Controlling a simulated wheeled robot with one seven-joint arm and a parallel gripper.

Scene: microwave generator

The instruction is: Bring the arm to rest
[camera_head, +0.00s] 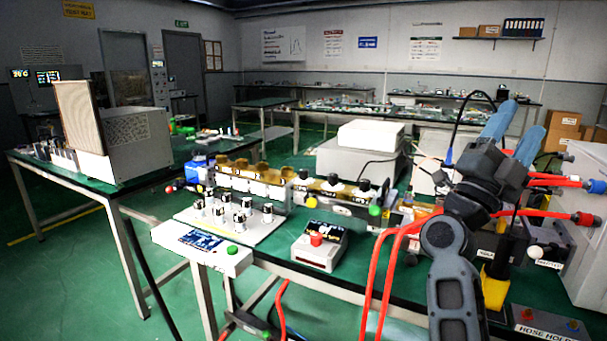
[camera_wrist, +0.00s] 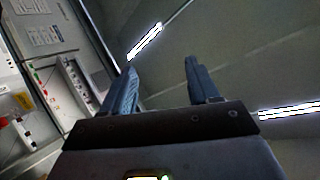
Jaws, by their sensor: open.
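My gripper (camera_head: 515,127) is raised at the right of the head view, above the green-topped bench. Its two blue fingers point upward and stand apart, with nothing between them. In the wrist view my gripper (camera_wrist: 160,68) also shows open and empty, with the ceiling and its lights behind the fingers. My dark arm folds down from the gripper to the lower right of the head view, in front of the bench.
Red hoses (camera_head: 392,255) run close beside my arm. A box with a red button (camera_head: 318,247), a white plate with several silver knobs (camera_head: 222,226) and a pale instrument (camera_head: 360,160) stand on the bench. Green floor (camera_head: 75,270) lies open at the left.

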